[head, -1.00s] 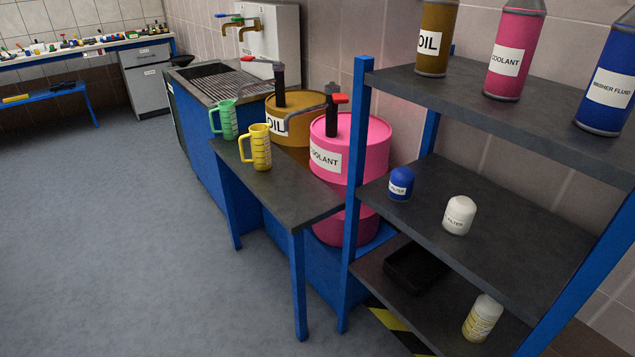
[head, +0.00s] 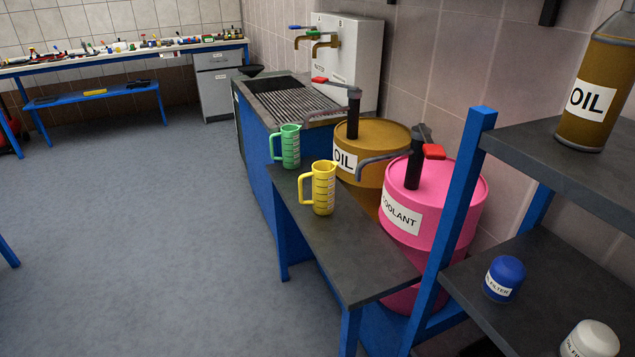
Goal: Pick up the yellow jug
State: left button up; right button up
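The yellow jug (head: 323,188) stands upright on the dark top of a narrow blue-legged table (head: 362,262). Its handle points left. A green jug (head: 290,146) stands behind it on the same table, a little to the left and apart from it. Neither of my grippers is in view.
A brown oil drum (head: 372,135) and a pink coolant drum (head: 445,205) with pumps stand right of the table. A blue-framed shelf (head: 463,190) rises at the right. A sink unit (head: 285,100) stands behind. The floor (head: 140,220) left of the table is clear.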

aim_at(323, 173)
jog(key=u, duration=1.35)
jog(key=i, duration=3.2)
jog(key=z, duration=2.45)
